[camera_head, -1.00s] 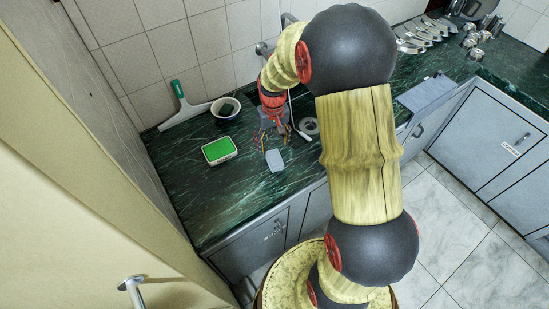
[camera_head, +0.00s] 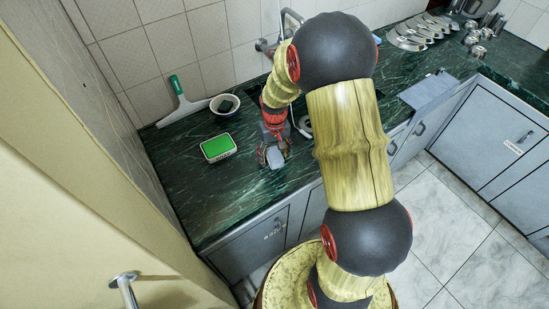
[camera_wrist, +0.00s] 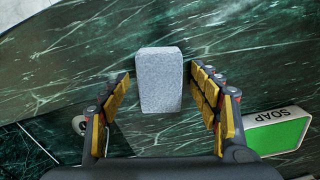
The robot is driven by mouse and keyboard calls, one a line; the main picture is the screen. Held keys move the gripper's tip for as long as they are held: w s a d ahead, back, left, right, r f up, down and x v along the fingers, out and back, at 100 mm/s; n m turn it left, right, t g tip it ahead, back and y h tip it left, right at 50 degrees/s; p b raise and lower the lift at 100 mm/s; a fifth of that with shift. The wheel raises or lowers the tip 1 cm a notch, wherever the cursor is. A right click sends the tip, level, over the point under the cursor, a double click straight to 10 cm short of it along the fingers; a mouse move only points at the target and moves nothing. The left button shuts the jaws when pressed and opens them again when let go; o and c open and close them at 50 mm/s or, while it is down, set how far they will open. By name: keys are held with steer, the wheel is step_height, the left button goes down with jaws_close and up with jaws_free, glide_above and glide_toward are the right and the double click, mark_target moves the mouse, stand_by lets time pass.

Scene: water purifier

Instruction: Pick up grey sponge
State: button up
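The grey sponge (camera_wrist: 160,80) is a light grey block lying on the dark green marble counter. In the wrist view it stands between and slightly beyond the two fingers of my gripper (camera_wrist: 163,100), with a gap on each side. In the head view the sponge (camera_head: 275,158) shows just past the end of my arm, near the counter's front edge. My gripper (camera_head: 272,153) is open above it and partly covers it. I cannot tell the exact height of the fingers over the counter.
A green-topped soap box (camera_head: 218,148) lies left of the gripper; it also shows in the wrist view (camera_wrist: 275,133). A bowl (camera_head: 225,105) with a dark item in it and a squeegee (camera_head: 182,104) are behind it. The counter's front left area is clear.

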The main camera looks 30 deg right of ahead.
mark_target(274, 154)
steer(key=shift+c, duration=1.3)
steer(key=c, duration=0.7)
steer(key=shift+c, duration=0.4)
steer(key=shift+r, duration=0.45)
step_height(274, 154, up, 2)
steer(key=shift+r+p, duration=0.1)
steer(key=shift+p, duration=0.6)
steer(key=s+r+p, duration=0.3)
steer(key=s+r, duration=0.7)
steer(key=s, duration=0.4)
steer(key=shift+p, duration=0.35)
